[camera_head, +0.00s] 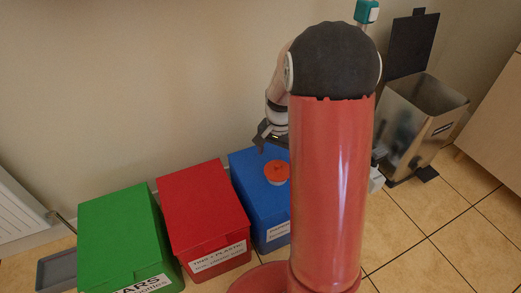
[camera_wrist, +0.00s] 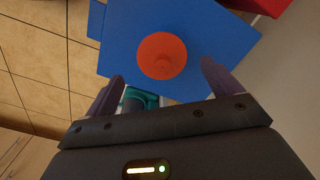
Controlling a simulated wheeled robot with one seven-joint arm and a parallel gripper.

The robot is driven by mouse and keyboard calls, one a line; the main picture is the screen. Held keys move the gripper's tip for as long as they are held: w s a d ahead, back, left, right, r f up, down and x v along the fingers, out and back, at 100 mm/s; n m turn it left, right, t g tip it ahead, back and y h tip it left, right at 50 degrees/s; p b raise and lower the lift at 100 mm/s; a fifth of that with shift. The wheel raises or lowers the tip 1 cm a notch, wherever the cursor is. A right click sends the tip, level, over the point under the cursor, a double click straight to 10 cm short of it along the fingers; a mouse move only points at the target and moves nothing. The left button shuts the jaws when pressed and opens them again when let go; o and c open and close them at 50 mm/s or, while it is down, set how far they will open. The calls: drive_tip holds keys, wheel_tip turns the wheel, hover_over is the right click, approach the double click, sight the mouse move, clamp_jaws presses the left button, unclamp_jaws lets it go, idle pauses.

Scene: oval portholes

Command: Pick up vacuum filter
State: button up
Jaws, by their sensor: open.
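The likely vacuum filter is an orange-red round disc with a raised knob (camera_head: 277,173), lying on the lid of the blue bin (camera_head: 247,179). In the wrist view the disc (camera_wrist: 162,56) is beyond the fingers, near the middle of the picture, with the blue lid (camera_wrist: 118,38) around it. My gripper (camera_head: 268,137) is above the blue bin, a little up and left of the disc in the head view. In the wrist view my gripper (camera_wrist: 160,84) has its two dark fingers spread apart, with the disc beyond the gap and not touched.
A red bin (camera_head: 203,205) and a green bin (camera_head: 120,235) stand left of the blue one. A metal bin (camera_head: 413,120) with its lid up stands at the right. A teal object (camera_wrist: 140,98) shows between the fingers. Tiled floor lies open at the right.

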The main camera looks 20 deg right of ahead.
sight(278, 164)
drive_tip(key=shift+w+d+f, duration=0.2)
drive_tip(key=shift+w+f, duration=0.4)
drive_tip(key=shift+f, duration=0.25)
drive_tip(key=f, duration=0.2)
drive_tip(key=f+b, duration=0.1)
drive_tip(key=f, duration=0.4)
drive_tip(key=shift+s+d, duration=0.15)
drive_tip(key=shift+d, duration=0.15)
drive_tip(key=shift+r, duration=0.1)
drive_tip(key=shift+c, duration=0.2)
drive_tip(key=c, duration=0.7)
drive_tip(key=shift+o, duration=0.2)
drive_tip(key=shift+r, duration=0.1)
